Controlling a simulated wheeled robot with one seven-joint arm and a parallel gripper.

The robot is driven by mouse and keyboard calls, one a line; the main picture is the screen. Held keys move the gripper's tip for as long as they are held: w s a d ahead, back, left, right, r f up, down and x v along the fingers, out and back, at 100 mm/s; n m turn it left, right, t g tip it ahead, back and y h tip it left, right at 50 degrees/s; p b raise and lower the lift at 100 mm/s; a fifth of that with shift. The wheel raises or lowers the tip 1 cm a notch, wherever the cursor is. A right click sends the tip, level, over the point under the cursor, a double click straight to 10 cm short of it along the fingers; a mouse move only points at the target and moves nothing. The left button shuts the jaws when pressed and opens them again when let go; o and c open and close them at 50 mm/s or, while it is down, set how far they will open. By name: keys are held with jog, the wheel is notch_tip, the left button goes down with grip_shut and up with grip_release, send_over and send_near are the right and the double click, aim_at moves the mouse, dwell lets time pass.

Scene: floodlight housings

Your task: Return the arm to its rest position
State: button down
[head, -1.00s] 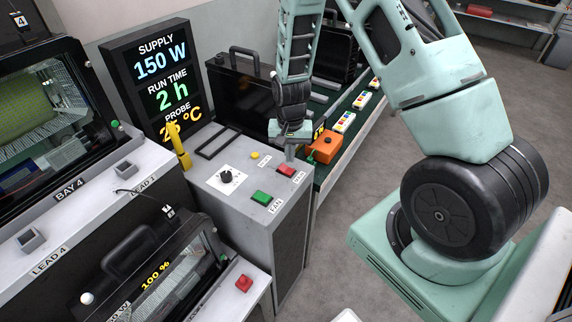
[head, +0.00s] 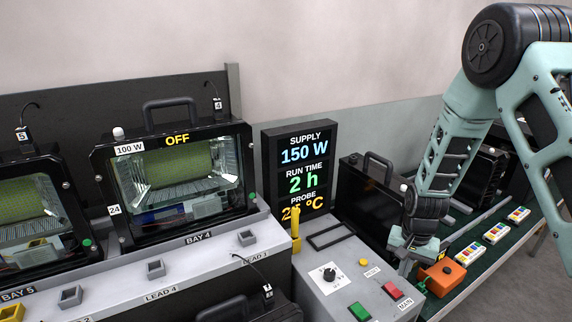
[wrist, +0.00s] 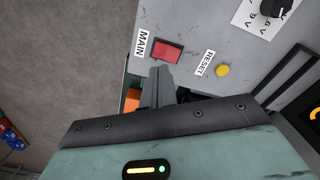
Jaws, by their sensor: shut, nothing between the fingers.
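My gripper (head: 405,265) hangs over the back right of the grey control box (head: 325,290), near the red MAIN button (head: 393,291). Its fingers are shut and empty. In the wrist view the shut fingers (wrist: 160,85) point at the red MAIN button (wrist: 167,51), with their tips close to its lower edge. I cannot tell whether they touch it. My arm rises from there to the upper right in the head view.
The display (head: 300,170) reads 150 W, 2 h and about 25 °C. A yellow probe (head: 295,230) stands before it. An orange box (head: 442,277) sits right of my gripper. A floodlight housing (head: 175,175) marked OFF stands in bay 4. Grey floor lies lower right.

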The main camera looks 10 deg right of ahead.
jog(key=s+a+r+n+b, duration=0.1)
jog(key=s+a+r+n, duration=0.25)
jog(key=a, duration=0.25)
jog(key=s+a+r+n+y+b, duration=0.1)
jog(key=s+a+r+n, duration=0.1)
jog(key=a+r, duration=0.35)
jog(key=s+a+r+n+b, duration=0.1)
jog(key=s+a+r+n, duration=0.2)
jog(key=a, duration=0.5)
jog(key=s+a+r+n, duration=0.2)
jog(key=s+n, duration=0.1)
jog(key=s, duration=0.5)
jog(key=s+a+r+n+b, duration=0.1)
jog(key=s+a+r+n, duration=0.1)
jog(key=s, duration=0.5)
jog(key=shift+s+a+r+n+b, duration=0.35)
jog(key=shift+a+r+n, duration=0.1)
jog(key=shift+n, duration=0.7)
